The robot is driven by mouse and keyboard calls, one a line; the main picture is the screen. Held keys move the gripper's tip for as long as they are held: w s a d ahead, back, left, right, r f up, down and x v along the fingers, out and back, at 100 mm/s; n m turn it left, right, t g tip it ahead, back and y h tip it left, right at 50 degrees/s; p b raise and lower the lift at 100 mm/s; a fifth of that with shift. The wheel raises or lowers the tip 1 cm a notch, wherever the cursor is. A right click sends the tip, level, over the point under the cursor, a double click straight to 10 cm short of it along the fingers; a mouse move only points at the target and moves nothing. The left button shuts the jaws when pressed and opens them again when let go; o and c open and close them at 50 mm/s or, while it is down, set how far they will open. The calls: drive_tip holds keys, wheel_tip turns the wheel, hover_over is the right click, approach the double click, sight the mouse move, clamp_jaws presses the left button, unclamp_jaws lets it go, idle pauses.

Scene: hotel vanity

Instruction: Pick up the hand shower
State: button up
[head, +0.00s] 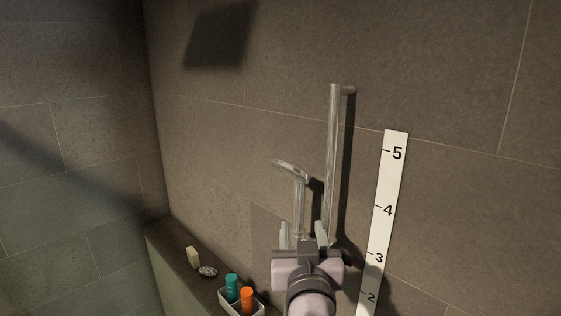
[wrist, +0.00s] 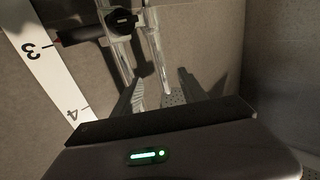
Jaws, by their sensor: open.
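The hand shower (head: 299,205) is a silver handle with a flat head at its top, upright just left of the chrome rail (head: 332,150). My gripper (head: 303,230) is open, with one finger on each side of the lower handle in the head view. In the wrist view, which is turned over, the hand shower's handle (wrist: 153,50) runs down between the fingers of my gripper (wrist: 162,73), and its dotted head shows beyond them. A dark holder (wrist: 122,22) sits at the rail. I cannot tell whether either finger touches the handle.
A white numbered scale (head: 383,215) is on the wall right of the rail. On a ledge at the lower left are a pale block (head: 193,257), a grey oval item (head: 208,272) and a white tray (head: 228,306) with a teal bottle (head: 231,287) and an orange bottle (head: 247,299).

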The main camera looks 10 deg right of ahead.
sight(299, 209)
drive_tip(key=w, duration=0.2)
drive_tip(key=w+d+p, duration=0.1)
drive_tip(key=w, duration=0.1)
drive_tip(key=shift+w, duration=0.2)
drive_tip(key=w+p, duration=0.2)
drive_tip(key=w, duration=0.1)
drive_tip(key=w+p, duration=0.1)
drive_tip(key=w, duration=0.1)
drive_tip(key=shift+w+d, duration=0.15)
drive_tip(key=shift+d, duration=0.15)
drive_tip(key=shift+w+f, duration=0.1)
drive_tip(key=shift+w, duration=0.25)
drive_tip(key=shift+s, duration=0.45)
drive_tip(key=c, duration=0.4)
clamp_jaws()
